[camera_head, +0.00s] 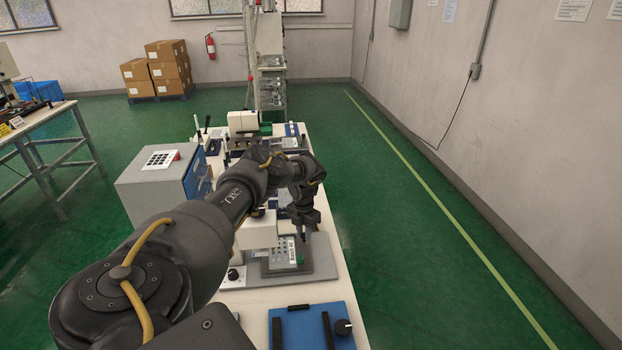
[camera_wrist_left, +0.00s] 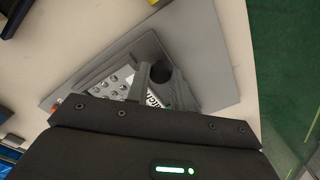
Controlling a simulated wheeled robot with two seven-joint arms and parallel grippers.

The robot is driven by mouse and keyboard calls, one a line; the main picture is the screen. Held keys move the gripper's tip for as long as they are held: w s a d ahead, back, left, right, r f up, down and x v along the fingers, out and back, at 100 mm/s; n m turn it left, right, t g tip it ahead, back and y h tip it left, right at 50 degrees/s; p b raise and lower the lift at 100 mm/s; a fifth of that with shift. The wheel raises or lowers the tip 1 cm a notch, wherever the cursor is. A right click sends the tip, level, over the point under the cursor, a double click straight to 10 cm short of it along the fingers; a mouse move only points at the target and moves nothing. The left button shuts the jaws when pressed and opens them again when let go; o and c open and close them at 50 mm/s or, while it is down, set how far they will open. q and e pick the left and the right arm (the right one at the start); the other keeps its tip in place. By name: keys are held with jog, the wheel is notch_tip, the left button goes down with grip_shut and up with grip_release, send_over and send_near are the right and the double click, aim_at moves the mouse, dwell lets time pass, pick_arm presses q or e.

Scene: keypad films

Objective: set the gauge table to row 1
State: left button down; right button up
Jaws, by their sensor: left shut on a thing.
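The gauge table (camera_head: 318,262) is a flat grey plate on the white bench, with a raised grey stage carrying a white keypad film (camera_head: 284,254). A small green spot shows at the film's right edge. In the left wrist view the grey plate (camera_wrist_left: 203,50) lies tilted, with round silvery keys (camera_wrist_left: 118,82) and dark printed letters partly hidden by my gripper. My left gripper (camera_head: 307,236) is low over the plate's back right part. In the left wrist view it (camera_wrist_left: 152,78) is shut at a dark round knob (camera_wrist_left: 162,71); the exact contact is hidden. My right gripper is not in view.
A blue tray with black bars (camera_head: 312,328) lies in front. A grey cabinet (camera_head: 150,185) stands behind my left arm. The green floor right of the bench is clear.

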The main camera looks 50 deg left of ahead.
pick_arm(q)
jog(key=shift+d+f, duration=0.1)
jog(key=shift+f, duration=0.05)
jog(key=c, duration=1.2)
grip_release()
jog(key=shift+r, duration=0.35)
notch_tip(320, 180, up, 10)
jog(key=b, duration=0.1)
jog(key=shift+r, duration=0.15)
